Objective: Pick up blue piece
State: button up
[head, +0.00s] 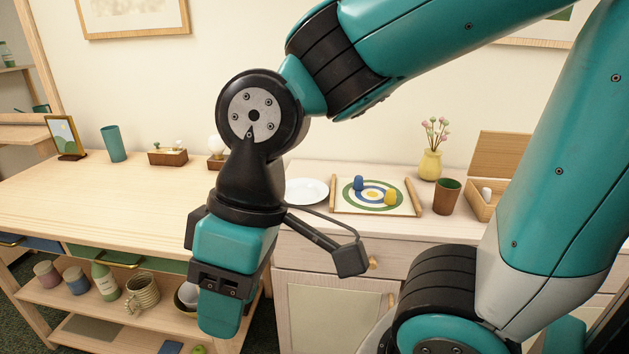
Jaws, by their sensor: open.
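The blue piece (358,184) is a small rounded block standing on the left upper part of a board (406,184) with green, white and blue rings. A yellow piece (390,197) stands on the same board, to its right. My gripper (219,315) hangs down at the left in the head view, left of the board and nearer to the camera. It is open, and it is well apart from both pieces. It is seen from the side, so the gap between its fingers is hidden.
A white plate (307,191) lies left of the board. A brown cup (446,196), a yellow vase (430,164) with flowers and an open wooden box (484,205) stand to its right. Below the left tabletop (100,200), a shelf holds mugs and jars.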

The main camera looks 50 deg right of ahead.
aim_at(358, 185)
jog(key=z, duration=0.1)
jog(key=i, duration=0.7)
jog(key=z, duration=0.85)
jog(key=i, duration=0.4)
jog(key=z, duration=0.35)
